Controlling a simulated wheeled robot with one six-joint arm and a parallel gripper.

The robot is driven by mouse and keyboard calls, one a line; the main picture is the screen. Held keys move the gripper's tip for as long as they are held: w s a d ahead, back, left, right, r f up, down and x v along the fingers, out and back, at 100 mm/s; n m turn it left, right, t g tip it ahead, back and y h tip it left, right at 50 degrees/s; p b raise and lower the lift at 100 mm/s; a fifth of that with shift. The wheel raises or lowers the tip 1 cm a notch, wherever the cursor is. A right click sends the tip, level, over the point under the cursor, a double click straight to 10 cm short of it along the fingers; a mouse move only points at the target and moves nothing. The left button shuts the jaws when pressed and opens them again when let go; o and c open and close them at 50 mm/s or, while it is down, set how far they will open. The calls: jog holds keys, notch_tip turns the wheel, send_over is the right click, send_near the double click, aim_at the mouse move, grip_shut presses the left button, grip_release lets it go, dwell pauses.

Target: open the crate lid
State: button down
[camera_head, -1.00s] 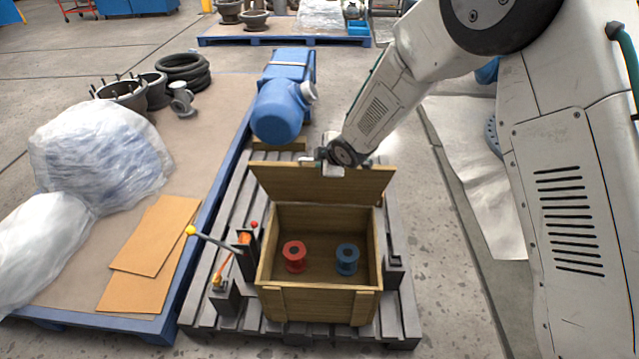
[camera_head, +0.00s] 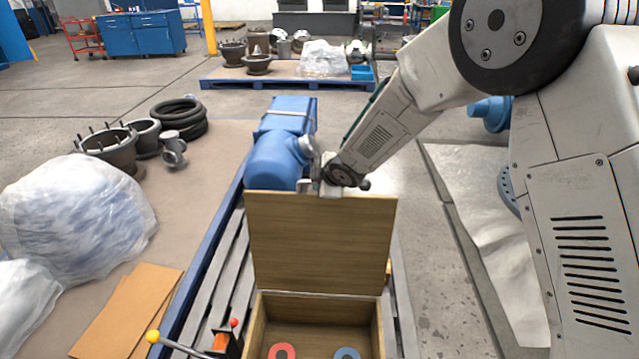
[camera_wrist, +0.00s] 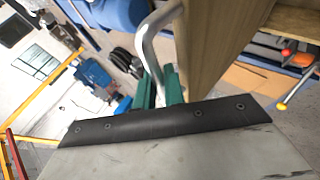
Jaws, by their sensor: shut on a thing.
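The wooden crate (camera_head: 254,328) stands on a grey pallet in the lower middle of the head view. Its lid (camera_head: 320,243) stands raised, roughly upright, at the crate's far side. A red spool (camera_head: 282,351) and a blue spool (camera_head: 346,353) show inside the crate, cut off by the picture's lower edge. My gripper (camera_head: 322,188) is at the lid's top edge. In the wrist view my gripper's green fingers (camera_wrist: 160,88) are shut on a bent metal handle (camera_wrist: 152,50) beside the wooden lid (camera_wrist: 205,45).
A blue motor (camera_head: 278,158) lies just behind the lid. A lever with a yellow knob (camera_head: 153,337) stands left of the crate.

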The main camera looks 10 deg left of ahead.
jog(key=shift+w, duration=0.3)
jog(key=c, duration=1.5)
grip_release()
jog(key=shift+s+f, duration=0.1)
jog(key=shift+s, duration=0.05)
jog(key=v, duration=0.8)
